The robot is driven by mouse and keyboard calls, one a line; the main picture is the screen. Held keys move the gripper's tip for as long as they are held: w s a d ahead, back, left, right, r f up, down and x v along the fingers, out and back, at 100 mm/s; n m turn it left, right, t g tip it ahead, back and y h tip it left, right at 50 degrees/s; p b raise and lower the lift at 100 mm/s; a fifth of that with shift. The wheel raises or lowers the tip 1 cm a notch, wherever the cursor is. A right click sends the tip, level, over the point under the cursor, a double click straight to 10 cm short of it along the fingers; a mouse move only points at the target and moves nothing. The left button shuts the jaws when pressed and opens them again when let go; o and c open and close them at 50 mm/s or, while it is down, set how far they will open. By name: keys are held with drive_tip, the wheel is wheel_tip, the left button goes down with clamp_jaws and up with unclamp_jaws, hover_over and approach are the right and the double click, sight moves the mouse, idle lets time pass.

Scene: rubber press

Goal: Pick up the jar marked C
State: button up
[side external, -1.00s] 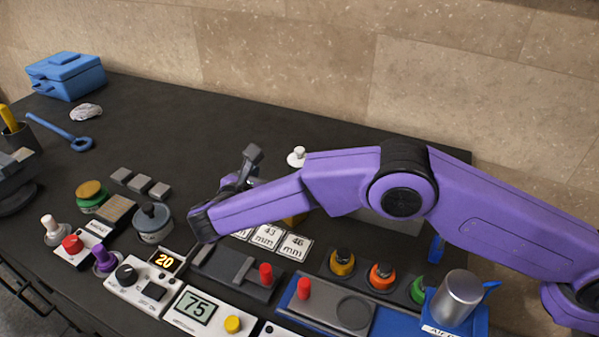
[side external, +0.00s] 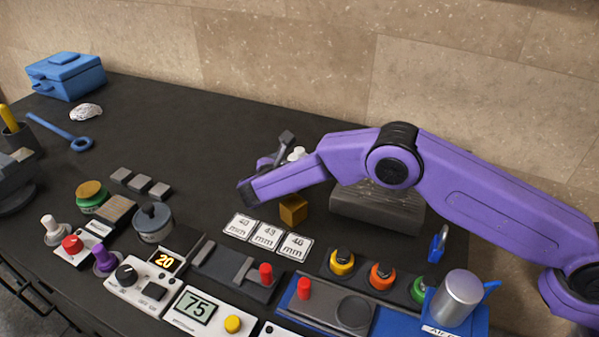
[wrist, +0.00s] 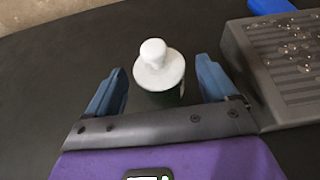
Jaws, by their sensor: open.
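A jar with a white knobbed lid and a dark green body (wrist: 160,72) stands upright in the wrist view, between and a little beyond the tips of my gripper's blue fingers. No letter shows on it, so I cannot tell whether it is marked C. In the side external view only its white top (side external: 298,153) shows behind my arm. My gripper (side external: 274,152) is open and empty, beside the jar; I cannot tell whether it touches it. In the wrist view its fingers (wrist: 157,84) are apart.
A ridged dark grey block (side external: 378,208) stands right of the jar. A brown cube (side external: 293,209) and white mm cards (side external: 268,236) lie nearer the front. Control panels and knobs fill the front.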

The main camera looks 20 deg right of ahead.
drive_tip(key=shift+x, duration=1.2)
drive_tip(key=shift+c, duration=0.3)
clamp_jaws()
drive_tip(key=shift+r, duration=0.2)
